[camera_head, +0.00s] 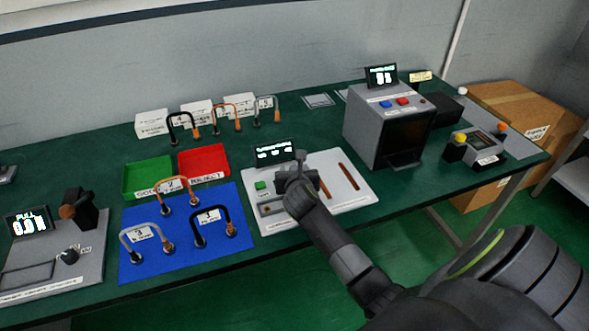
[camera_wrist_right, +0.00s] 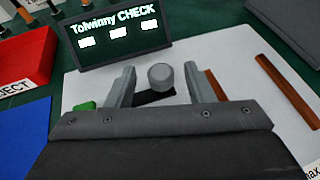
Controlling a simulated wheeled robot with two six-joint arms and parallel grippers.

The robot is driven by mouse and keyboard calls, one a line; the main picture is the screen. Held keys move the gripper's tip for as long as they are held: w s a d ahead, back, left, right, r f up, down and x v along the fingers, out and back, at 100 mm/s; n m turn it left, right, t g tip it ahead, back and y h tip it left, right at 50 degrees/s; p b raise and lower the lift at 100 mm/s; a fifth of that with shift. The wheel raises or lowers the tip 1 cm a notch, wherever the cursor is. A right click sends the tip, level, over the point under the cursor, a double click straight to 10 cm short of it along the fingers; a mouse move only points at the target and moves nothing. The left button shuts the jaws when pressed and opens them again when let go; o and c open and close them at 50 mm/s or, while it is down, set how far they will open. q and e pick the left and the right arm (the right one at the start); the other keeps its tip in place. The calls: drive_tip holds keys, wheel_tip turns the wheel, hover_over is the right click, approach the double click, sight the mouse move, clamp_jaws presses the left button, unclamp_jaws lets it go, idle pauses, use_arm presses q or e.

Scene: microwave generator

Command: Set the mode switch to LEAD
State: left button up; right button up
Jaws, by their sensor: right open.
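A white panel (camera_head: 357,194) with a small black display (camera_head: 268,151) stands in the middle of the green table. My right gripper (camera_head: 297,174) is over this panel and hides part of it. In the right wrist view, my right gripper (camera_wrist_right: 158,72) is open, one finger on each side of a grey round knob (camera_wrist_right: 160,77) with a dark base. I cannot tell whether the fingers touch the knob. The display (camera_wrist_right: 120,33) reads "CHECK" with several white fields below. No LEAD marking is legible. My left gripper is not in view.
A green button (camera_head: 260,185) and brown slots (camera_head: 348,176) are on the panel. A grey box device (camera_head: 375,130) stands behind right. A blue mat (camera_head: 180,258) with cable loops and a red tray (camera_head: 203,160) lie left.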

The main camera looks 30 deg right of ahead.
drive_tip(key=shift+w+d+f, duration=0.2)
drive_tip(key=shift+w, duration=0.15)
clamp_jaws()
